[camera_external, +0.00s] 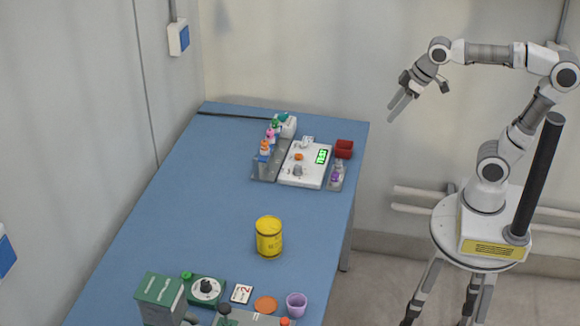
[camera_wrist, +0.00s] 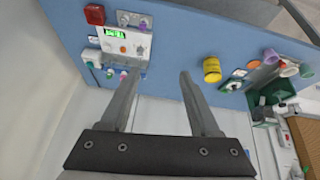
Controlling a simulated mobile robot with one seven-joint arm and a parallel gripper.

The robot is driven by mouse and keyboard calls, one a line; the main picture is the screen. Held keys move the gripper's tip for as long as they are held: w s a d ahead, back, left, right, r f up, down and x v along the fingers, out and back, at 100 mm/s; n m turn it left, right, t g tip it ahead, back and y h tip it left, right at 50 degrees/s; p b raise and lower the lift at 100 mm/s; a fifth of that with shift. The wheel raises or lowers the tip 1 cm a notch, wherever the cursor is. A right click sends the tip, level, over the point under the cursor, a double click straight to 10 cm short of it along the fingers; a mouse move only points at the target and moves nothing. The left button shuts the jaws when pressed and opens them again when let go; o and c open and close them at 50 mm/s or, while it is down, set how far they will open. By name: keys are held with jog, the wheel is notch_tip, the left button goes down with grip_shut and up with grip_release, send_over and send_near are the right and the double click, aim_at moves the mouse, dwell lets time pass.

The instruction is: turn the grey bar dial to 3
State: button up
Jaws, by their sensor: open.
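The white panel device (camera_external: 303,180) lies at the far end of the blue table, with a lit green display (camera_external: 322,157). A small grey knob (camera_external: 298,170), seemingly the grey bar dial, sits on its face near an orange knob (camera_external: 298,157). The grey knob also shows in the wrist view (camera_wrist: 140,51), but its setting and numbers are too small to read. My gripper (camera_external: 397,106) is open and empty, high in the air to the right of the table, apart from the panel. Its two fingers (camera_wrist: 160,75) are spread in the wrist view.
A yellow can (camera_external: 269,238) stands mid-table. A green dial box (camera_external: 205,291) and purple cup (camera_external: 297,304) are at the near end.

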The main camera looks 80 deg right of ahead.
jog(key=w+d+n, duration=0.2)
jog(key=w+d, duration=0.1)
jog(key=w, duration=0.6)
jog(key=n+g+y+p, duration=0.2)
jog(key=n+g+y, duration=0.2)
jog(key=n, duration=0.6)
send_over(298, 166)
jog(key=s+d, duration=0.3)
jog(key=d, duration=0.3)
notch_tip(298, 166, down, 15)
jog(key=x, duration=0.5)
jog(key=b+x, duration=0.1)
jog(key=x, duration=1)
jog(key=shift+w+a+f, duration=0.1)
jog(key=shift+w+f, duration=0.2)
grip_shut()
